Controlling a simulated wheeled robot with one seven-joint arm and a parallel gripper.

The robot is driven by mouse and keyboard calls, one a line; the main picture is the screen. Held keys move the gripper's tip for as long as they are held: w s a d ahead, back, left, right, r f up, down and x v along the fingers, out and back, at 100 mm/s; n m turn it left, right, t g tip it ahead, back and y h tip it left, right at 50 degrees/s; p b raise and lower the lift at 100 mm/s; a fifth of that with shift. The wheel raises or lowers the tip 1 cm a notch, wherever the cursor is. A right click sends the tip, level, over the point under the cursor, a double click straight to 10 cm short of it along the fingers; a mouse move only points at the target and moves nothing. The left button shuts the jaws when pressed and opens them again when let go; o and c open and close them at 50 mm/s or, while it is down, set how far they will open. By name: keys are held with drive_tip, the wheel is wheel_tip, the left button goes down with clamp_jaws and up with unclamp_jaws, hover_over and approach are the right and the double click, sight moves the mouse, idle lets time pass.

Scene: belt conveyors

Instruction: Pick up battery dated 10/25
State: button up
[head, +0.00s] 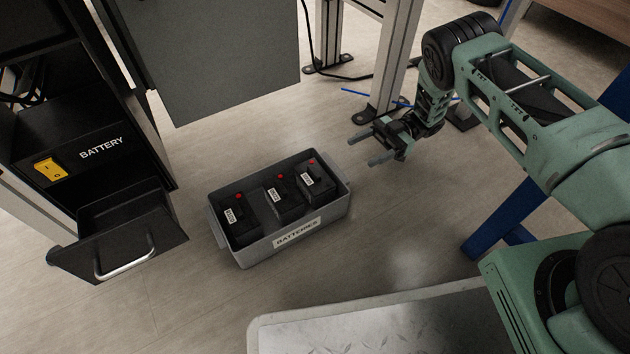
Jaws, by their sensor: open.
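A grey bin (297,238) labelled "BATTERIES" stands on the floor in the middle of the head view. Three black batteries with red caps and white labels are in it: a left one (238,228), a middle one (288,204) and a right one (318,187). The labels are too small to read, so I cannot tell which is dated 10/25. My gripper (363,150) is open and empty. It points left, and shows above and to the right of the bin, apart from the batteries.
At left, a black cabinet marked "BATTERY" has a yellow switch (50,169) and an open drawer (118,250) with a metal handle. A grey panel (210,60) hangs behind the bin. Metal posts (392,60) stand at the back. A grey treaded platform (380,325) is in front.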

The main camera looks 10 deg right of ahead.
drive_tip(key=p, duration=0.1)
approach(323, 171)
drive_tip(key=s+a+r, duration=0.1)
drive_tip(key=s+a, duration=0.1)
drive_tip(key=a, duration=0.2)
drive_tip(key=shift+b+x, duration=0.3)
drive_tip(key=shift+x, duration=2.55)
drive_tip(key=shift+r, duration=0.15)
clamp_jaws()
drive_tip(key=shift+w+r, duration=0.1)
